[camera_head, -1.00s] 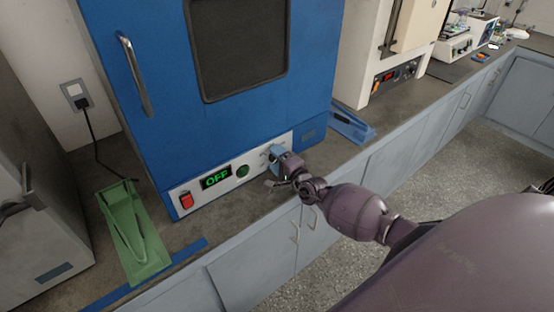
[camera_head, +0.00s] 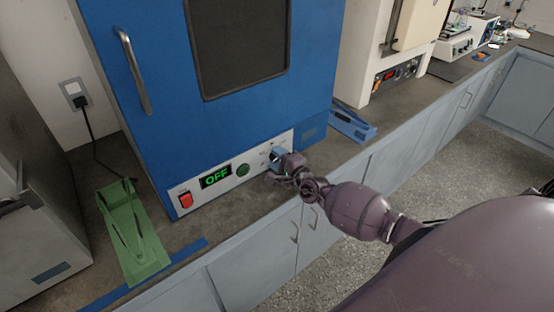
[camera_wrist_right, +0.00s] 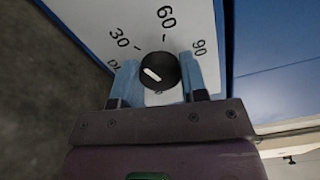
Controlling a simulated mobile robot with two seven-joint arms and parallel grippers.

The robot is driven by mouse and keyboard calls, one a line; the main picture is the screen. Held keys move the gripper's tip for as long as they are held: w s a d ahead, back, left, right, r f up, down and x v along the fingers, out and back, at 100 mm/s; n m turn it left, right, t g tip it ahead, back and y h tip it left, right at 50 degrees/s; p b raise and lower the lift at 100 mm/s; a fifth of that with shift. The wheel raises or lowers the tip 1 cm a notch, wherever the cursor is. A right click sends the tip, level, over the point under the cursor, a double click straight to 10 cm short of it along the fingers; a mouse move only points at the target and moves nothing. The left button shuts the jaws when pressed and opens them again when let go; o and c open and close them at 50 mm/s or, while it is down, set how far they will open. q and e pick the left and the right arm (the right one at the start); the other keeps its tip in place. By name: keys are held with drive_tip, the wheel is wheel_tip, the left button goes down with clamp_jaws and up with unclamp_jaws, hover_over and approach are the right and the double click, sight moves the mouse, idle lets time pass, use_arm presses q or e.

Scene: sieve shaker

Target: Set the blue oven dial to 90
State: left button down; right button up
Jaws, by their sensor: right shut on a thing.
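The blue oven (camera_head: 230,118) stands on the counter, with a white control panel (camera_head: 222,180) along its bottom front. Its display (camera_head: 215,177) reads OFF in green. My right gripper (camera_head: 277,163) is at the right part of the panel and covers the dial there. In the right wrist view, my right gripper (camera_wrist_right: 166,80) has its two blue fingers on either side of the round black dial (camera_wrist_right: 160,68), shut on it. The dial has a short white mark on its left part; its exact reading is unclear. Printed numbers 30, 60 and 90 surround it. My left gripper is not in view.
A red switch (camera_head: 185,199) and a green round button (camera_head: 243,171) are on the panel. A green holder (camera_head: 133,245) lies on the counter at left, a blue one (camera_head: 352,124) right of the oven. A cream appliance (camera_head: 400,45) stands beyond.

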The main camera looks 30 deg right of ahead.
drive_tip(key=m, duration=0.2)
drive_tip(key=m+b, duration=0.1)
drive_tip(key=shift+f+m, duration=0.2)
drive_tip(key=shift+m, duration=0.2)
drive_tip(key=m+b, duration=0.1)
drive_tip(key=m, duration=0.2)
drive_tip(key=shift+m+b, duration=0.3)
drive_tip(key=shift+b, duration=0.1)
drive_tip(key=shift+m+b, duration=0.3)
drive_tip(key=shift+m, duration=0.6)
drive_tip(key=shift+m+b, duration=0.3)
drive_tip(key=shift+m, duration=0.6)
drive_tip(key=m, duration=0.2)
drive_tip(key=shift+m+b, duration=0.35)
drive_tip(key=shift+m, duration=0.05)
drive_tip(key=m, duration=0.3)
drive_tip(key=shift+r+m, duration=0.1)
drive_tip(key=shift+m, duration=0.2)
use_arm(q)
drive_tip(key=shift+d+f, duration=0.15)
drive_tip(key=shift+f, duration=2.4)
use_arm(e)
drive_tip(key=shift+m, duration=1.9)
